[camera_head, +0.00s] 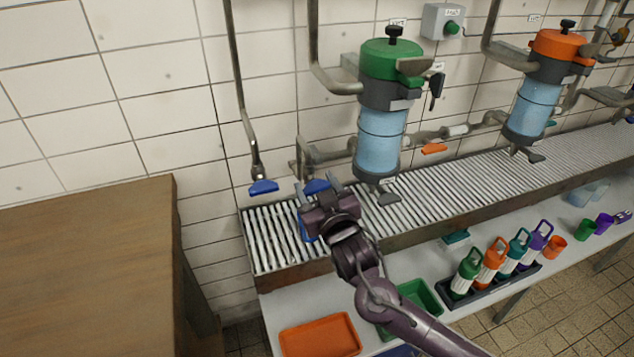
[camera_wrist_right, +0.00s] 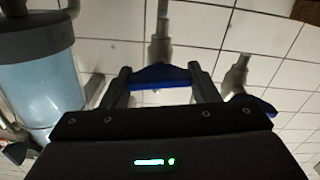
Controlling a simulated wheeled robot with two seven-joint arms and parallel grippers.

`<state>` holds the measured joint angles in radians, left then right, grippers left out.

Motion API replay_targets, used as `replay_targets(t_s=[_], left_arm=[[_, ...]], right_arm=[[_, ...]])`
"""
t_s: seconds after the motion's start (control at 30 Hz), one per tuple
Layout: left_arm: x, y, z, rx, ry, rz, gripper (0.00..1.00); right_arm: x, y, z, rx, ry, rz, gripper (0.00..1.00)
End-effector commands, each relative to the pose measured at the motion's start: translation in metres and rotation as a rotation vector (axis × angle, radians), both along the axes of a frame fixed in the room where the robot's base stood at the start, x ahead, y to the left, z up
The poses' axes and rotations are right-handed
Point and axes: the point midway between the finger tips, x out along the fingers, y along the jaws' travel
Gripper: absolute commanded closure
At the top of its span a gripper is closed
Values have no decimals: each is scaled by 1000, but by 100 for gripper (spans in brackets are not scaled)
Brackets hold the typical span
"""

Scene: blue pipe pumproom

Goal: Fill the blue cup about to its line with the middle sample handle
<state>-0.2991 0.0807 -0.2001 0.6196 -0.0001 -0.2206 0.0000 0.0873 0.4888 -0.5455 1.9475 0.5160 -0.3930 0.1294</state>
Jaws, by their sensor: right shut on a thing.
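My right gripper (camera_head: 318,188) is shut on a blue handle (camera_head: 316,185) at the wall pipe left of the green-topped tank. This handle also shows between the two fingers in the wrist view (camera_wrist_right: 160,76). The blue cup (camera_head: 307,230) stands on the slatted grating below it. My gripper hides most of the cup, so its line and the liquid inside cannot be seen. Another blue handle (camera_head: 263,187) hangs to the left, and an orange handle (camera_head: 433,149) is to the right. My left gripper is not in view.
The green-topped tank (camera_head: 381,125) stands close right of my gripper. A wooden cabinet (camera_head: 90,260) is at the left. Below the grating (camera_head: 460,190), a shelf holds an orange tray (camera_head: 320,337), a green tray (camera_head: 420,297) and several bottles (camera_head: 495,255).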

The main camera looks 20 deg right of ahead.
Motion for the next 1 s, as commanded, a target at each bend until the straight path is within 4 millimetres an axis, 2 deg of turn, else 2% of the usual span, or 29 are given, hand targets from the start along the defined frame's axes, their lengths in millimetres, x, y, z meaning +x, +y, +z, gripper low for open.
replay_targets(t_s=[0.03,0.2,0.5,1.0], left_arm=[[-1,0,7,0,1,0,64],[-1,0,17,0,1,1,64],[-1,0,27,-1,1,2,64],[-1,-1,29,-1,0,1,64]], right_arm=[[0,0,3,-33,2,-2,68],[0,0,2,-151,-2,-1,68],[0,1,1,-297,-8,-1,68],[0,1,-1,-343,-12,0,68]])
